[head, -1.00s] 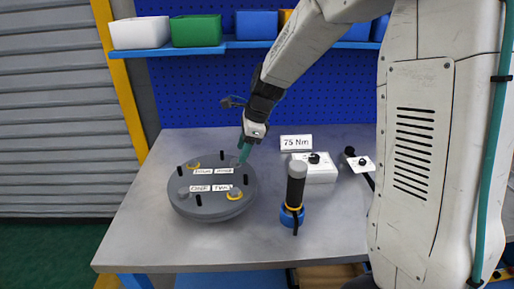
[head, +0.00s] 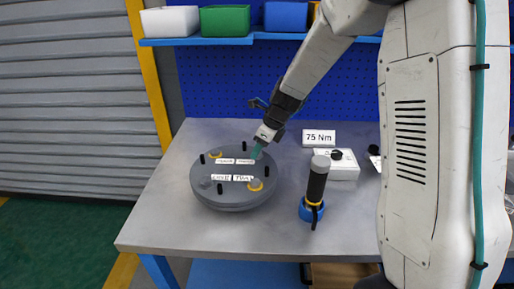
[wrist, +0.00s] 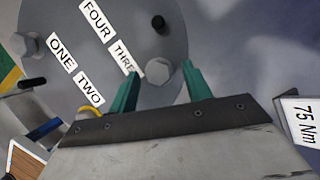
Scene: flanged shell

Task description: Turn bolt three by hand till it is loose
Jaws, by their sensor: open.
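The flanged shell is a round grey cover (head: 234,198), also in the wrist view (wrist: 75,22), with white labels ONE to FOUR. Bolt three (wrist: 158,70) is a grey hex head beside the THREE label (wrist: 124,58). My gripper (wrist: 160,68) is open, its two teal fingertips on either side of bolt three with a gap showing at each side. I cannot tell whether the tips are down at the head's height. In the head view my gripper (head: 257,151) is over the back right of the cover and hides bolt three.
Black pins (head: 266,172) stand up around the cover. Bolts two (head: 256,185) and four (head: 215,155) show yellow rings. A black-handled tool (head: 317,180) stands in a blue holder to the right. A 75 Nm sign (head: 319,138) and a white box (head: 336,168) stand behind.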

